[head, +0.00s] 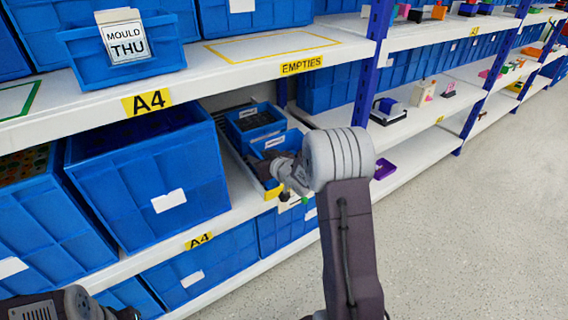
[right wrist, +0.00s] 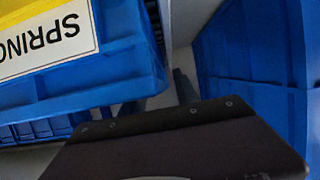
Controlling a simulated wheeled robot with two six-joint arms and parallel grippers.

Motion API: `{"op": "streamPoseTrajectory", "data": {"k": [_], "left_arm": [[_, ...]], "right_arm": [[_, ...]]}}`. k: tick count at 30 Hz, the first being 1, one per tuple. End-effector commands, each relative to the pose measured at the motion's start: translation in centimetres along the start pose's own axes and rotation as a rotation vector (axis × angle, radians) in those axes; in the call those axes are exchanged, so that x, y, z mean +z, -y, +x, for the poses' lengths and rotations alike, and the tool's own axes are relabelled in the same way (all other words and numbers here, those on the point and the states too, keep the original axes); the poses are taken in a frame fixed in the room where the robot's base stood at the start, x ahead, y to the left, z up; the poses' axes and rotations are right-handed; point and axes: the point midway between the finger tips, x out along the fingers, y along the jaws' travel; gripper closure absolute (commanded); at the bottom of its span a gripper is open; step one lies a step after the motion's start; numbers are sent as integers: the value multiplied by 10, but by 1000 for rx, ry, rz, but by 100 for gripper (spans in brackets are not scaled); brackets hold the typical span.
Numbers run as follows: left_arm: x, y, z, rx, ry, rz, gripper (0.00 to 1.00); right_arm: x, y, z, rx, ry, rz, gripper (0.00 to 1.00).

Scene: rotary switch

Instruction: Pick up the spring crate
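The spring crate (right wrist: 110,75) is blue with a yellow strip and a white label reading "SPRING", upside down in the right wrist view. It fills the upper left there. My right gripper (head: 265,165) reaches into the middle shelf bay in the head view, among small blue crates. In the right wrist view a dark finger (right wrist: 185,88) extends into the gap beside the crate. The other finger is not clear, so I cannot tell whether the gripper is open or touches the crate. My left gripper (head: 126,313) is at the bottom left edge, mostly cut off.
A large blue bin (head: 150,180) stands left of my right gripper on the same shelf. Small blue crates (head: 254,121) sit behind it. The upper shelf has a "MOULD THU" crate (head: 125,60) and a bare yellow-outlined "EMPTIES" area (head: 270,46). The floor (head: 470,230) at right is clear.

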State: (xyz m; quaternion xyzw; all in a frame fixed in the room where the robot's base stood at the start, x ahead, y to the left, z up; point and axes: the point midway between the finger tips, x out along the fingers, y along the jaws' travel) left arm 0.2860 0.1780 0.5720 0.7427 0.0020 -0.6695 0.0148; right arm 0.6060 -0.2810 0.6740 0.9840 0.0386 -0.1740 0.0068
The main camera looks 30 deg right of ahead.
Motion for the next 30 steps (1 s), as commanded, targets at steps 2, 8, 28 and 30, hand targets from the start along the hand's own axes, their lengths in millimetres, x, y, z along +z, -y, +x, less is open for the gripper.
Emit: {"op": "streamPoseTrajectory", "data": {"k": [2,8,28,30], "left_arm": [[0,0,0,0,0,0,64],[0,0,0,0,0,0,64],[0,0,0,0,0,0,64],[0,0,0,0,0,0,64]], "right_arm": [[0,0,0,0,0,0,69],[0,0,0,0,0,0,100],[0,0,-1,0,0,0,100],[0,0,-1,0,0,0,100]]}}
